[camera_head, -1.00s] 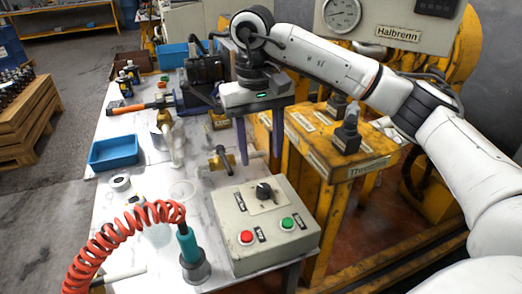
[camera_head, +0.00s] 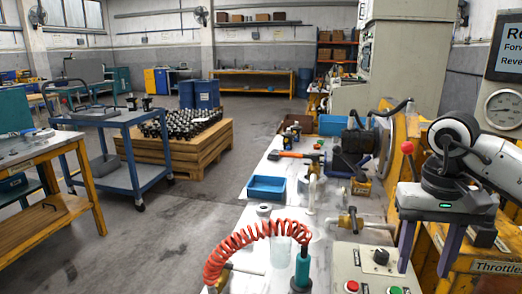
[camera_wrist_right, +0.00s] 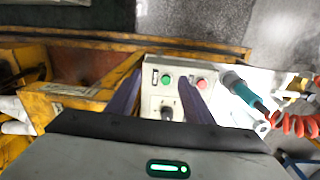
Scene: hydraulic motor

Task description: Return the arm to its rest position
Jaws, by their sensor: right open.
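My right gripper (camera_head: 423,268) hangs at the right of the head view, fingers pointing down, just right of the control box (camera_head: 370,258). Its two dark purple fingers are apart with nothing between them. In the right wrist view the gripper (camera_wrist_right: 160,88) is open and empty. The control box (camera_wrist_right: 158,115), with green and red buttons and a black knob, shows beyond and between the fingers. The white right arm (camera_head: 497,152) comes in from the right edge. My left arm and gripper are not in view.
The white workbench (camera_head: 240,225) holds a blue tray (camera_head: 266,188), a red coiled hose (camera_head: 245,236), a teal tool (camera_head: 301,270) and a brass valve (camera_head: 347,222). Yellow machinery (camera_head: 480,262) stands close to the right gripper. A blue cart (camera_head: 120,120) and open floor lie left.

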